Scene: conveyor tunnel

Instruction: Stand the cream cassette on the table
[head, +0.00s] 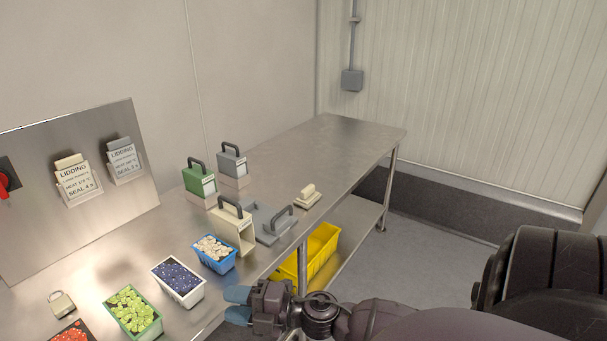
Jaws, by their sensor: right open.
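The cream cassette (232,229) is on the steel table (345,140), behind the blue-rimmed tub of pale pieces. It appears upright, with its dark handle at the top; its lower edge is partly hard to make out. My right gripper (237,303) is open, with two blue fingertips pointing left. It is in the foreground near the table's front edge, below the cassette in the picture and apart from it. Nothing shows between its fingers. My left gripper is not in view.
A green cassette (199,180) and a grey cassette (232,163) stand behind. A grey handled piece (266,224) lies right of the cream one. Tubs, including the blue one (215,254), line the front left. A yellow crate (312,254) sits underneath. The far right tabletop is clear.

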